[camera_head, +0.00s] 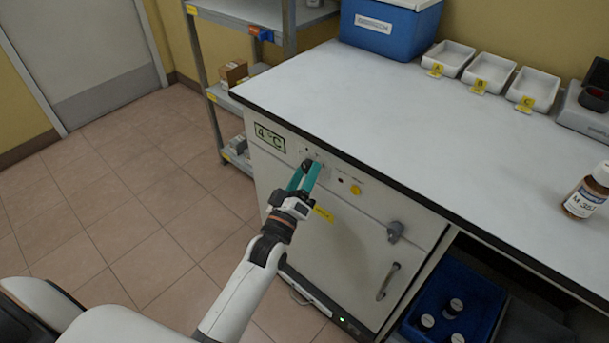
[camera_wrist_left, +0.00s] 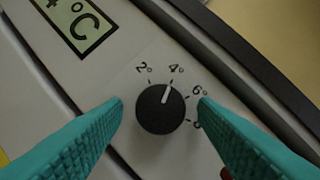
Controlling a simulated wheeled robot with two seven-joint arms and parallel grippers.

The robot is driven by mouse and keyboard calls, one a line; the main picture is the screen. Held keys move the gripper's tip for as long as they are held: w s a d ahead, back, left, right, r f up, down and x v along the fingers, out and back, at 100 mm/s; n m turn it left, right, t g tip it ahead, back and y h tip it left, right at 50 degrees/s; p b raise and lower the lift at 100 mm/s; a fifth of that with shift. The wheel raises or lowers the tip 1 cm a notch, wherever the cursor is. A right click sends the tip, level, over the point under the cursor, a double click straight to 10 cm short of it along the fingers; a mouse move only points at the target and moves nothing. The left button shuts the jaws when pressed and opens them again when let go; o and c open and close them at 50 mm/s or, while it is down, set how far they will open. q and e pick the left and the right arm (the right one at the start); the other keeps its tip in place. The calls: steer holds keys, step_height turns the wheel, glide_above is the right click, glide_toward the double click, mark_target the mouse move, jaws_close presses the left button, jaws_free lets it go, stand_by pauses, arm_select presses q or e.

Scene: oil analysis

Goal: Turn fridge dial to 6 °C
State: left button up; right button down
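The fridge dial (camera_wrist_left: 153,116) is a round black knob with a white pointer line. In the left wrist view its pointer is at about the 4° mark; marks 2°, 4° and 6° show, and a further one is partly hidden by a finger. The green display (camera_head: 270,138) on the fridge front (camera_head: 345,235) reads 4 °C. My left gripper (camera_wrist_left: 161,104) is open, its teal fingers on either side of the dial with a visible gap on each side. In the head view the left gripper (camera_head: 309,168) is at the panel and largely hides the dial. My right gripper is not in view.
A yellow button (camera_head: 356,190) sits right of the dial. The fridge has a latch (camera_head: 395,231) and a handle (camera_head: 388,282). The worktop (camera_head: 400,110) overhangs just above the panel. A metal shelf rack (camera_head: 202,62) stands to the left, with clear floor before it.

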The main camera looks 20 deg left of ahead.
arm_select(q)
steer(key=c, duration=0.9)
steer(key=shift+m, duration=0.5)
steer(key=shift+a+f+m+h, duration=0.1)
steer(key=shift+m+h, duration=0.3)
steer(key=shift+m, duration=0.3)
steer(key=m+h, duration=0.1)
steer(key=m, duration=0.1)
steer(key=m+h, duration=0.1)
steer(key=m, duration=0.2)
steer(key=shift+a+m+t+h+b, duration=0.15)
steer(key=shift+m+t+h+b, duration=0.15)
steer(key=shift+b, duration=0.05)
steer(key=shift+w+a+m+h, duration=0.1)
steer(key=shift+m+h, duration=1.1)
steer(key=shift+m, duration=1)
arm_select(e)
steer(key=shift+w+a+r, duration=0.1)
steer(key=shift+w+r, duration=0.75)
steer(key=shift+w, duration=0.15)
arm_select(q)
steer(key=o, duration=1)
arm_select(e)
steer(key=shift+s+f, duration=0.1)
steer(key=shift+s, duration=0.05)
